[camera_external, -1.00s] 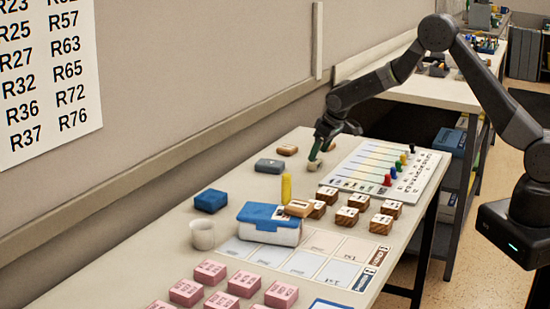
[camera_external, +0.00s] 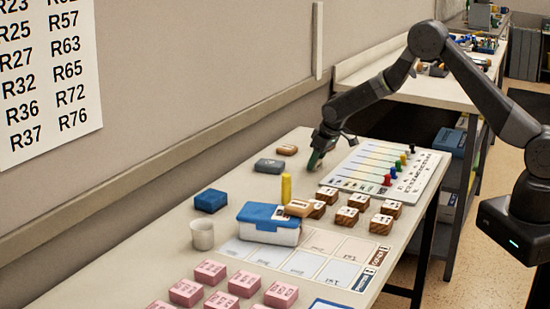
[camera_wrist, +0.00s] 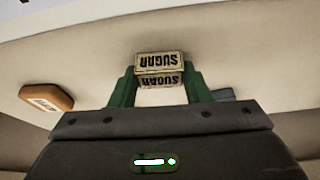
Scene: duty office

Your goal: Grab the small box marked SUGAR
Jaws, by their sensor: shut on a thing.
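The small pale box marked SUGAR (camera_wrist: 160,62) sits between the green fingers of my gripper (camera_wrist: 160,84) in the wrist view, its lettering upside down. My gripper is shut on it, one finger at each side. In the external view my gripper (camera_external: 316,160) is low over the far part of the long table, left of the game board. The box is mostly hidden by the gripper there. I cannot tell whether the box touches the table.
A tan block (camera_external: 287,149) and a grey box (camera_external: 269,166) lie left of my gripper. The striped board (camera_external: 365,165) with coloured pegs is to the right. Wooden cubes (camera_external: 346,216), a yellow cylinder (camera_external: 286,188) and a blue-lidded container (camera_external: 268,231) stand nearer.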

